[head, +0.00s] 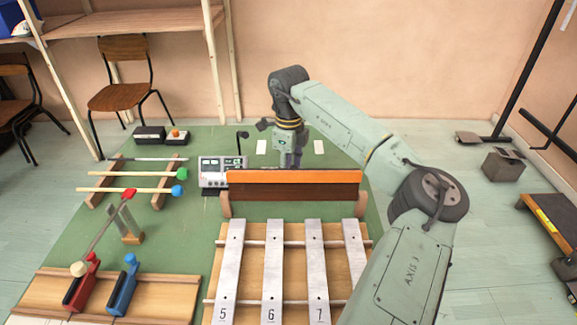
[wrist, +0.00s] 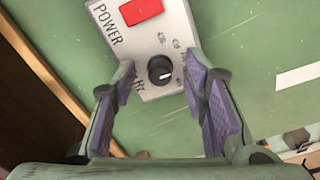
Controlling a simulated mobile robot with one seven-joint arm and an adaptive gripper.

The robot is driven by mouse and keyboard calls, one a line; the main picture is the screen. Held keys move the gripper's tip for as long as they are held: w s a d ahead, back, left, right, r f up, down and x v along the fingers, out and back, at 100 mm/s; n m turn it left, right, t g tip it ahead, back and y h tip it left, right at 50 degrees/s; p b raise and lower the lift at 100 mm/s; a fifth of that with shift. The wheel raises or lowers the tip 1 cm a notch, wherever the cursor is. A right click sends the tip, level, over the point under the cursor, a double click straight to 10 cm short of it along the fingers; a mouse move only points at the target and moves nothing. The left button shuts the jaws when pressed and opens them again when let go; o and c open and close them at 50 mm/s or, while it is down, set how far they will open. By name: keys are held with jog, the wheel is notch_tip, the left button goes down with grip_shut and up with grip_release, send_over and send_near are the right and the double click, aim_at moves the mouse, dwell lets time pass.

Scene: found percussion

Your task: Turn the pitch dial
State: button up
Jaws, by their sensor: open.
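The pitch dial is a round black knob (wrist: 160,70) with a white pointer line and small marks around it, the letters Hz beside it. It sits on a light grey panel (wrist: 150,35) in the wrist view. My gripper (wrist: 158,78) is open, its purple-padded fingers on either side of the dial in the picture; I see no contact with it. In the head view my gripper (head: 289,160) points down behind an orange-topped board. A grey box with meters (head: 221,172) stands left of it; the dial cannot be made out there.
A red switch (wrist: 141,11) marked POWER is on the same panel. The orange-topped board (head: 295,177) stands in front of my gripper. Metal bars (head: 273,270) on a wooden frame lie nearer. Mallets (head: 130,190) rest at the left. Green mat (head: 185,240) is bare between them.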

jog(key=shift+c, duration=0.5)
grip_shut()
